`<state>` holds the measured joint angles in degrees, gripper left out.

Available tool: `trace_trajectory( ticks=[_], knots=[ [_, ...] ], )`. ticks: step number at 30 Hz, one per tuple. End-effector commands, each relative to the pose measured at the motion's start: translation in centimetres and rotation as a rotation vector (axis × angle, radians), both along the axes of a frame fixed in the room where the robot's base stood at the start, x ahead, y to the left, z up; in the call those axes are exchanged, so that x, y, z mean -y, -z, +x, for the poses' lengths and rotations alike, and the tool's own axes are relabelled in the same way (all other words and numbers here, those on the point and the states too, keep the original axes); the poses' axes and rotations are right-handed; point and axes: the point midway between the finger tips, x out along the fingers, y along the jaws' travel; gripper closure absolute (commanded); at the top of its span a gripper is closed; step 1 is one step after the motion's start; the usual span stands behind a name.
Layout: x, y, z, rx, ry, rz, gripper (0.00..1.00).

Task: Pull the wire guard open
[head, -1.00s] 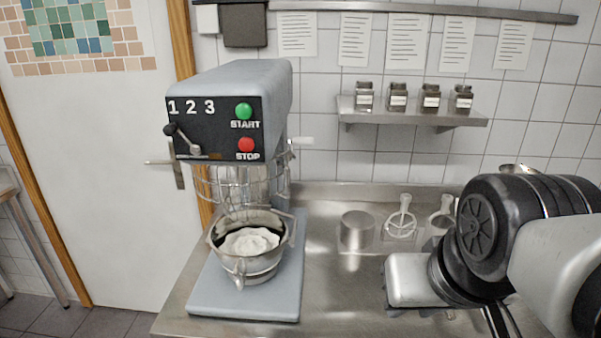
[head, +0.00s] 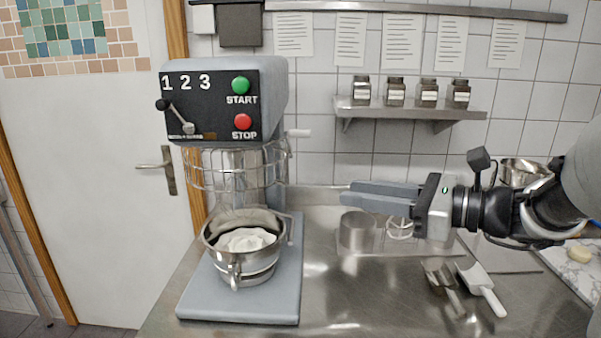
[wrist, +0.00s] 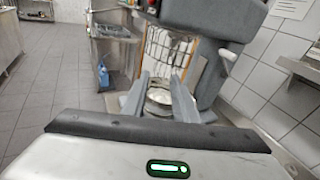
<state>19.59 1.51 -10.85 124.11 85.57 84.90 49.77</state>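The wire guard (head: 232,172) is a round cage of metal wires under the head of the grey-blue mixer (head: 222,72). It curves around the front above the metal bowl (head: 240,262), which holds a white mass. My gripper (head: 348,193) is to the right of the guard, apart from it, with its fingers pointing left. In the wrist view my gripper (wrist: 160,78) is open, its two fingers spread with nothing between them. The bowl (wrist: 160,96) shows beyond and between the fingertips, with guard wires (wrist: 168,48) above it.
Two scoops (head: 482,288) lie at the right. A shelf (head: 408,110) with jars is on the wall.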

Motion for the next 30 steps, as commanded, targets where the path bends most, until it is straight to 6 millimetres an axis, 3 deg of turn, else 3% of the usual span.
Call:
trace_trajectory(
  ticks=[3, 8, 30],
  knots=[
    [1.6, -1.1, 1.7, -0.008, 0.058, 0.122, 0.74],
    [1.3, -1.7, 2.6, -0.006, 0.069, 0.153, 0.74],
    [-10.7, -1.6, 11.0, -0.008, 0.066, 0.148, 0.74]
  ],
)
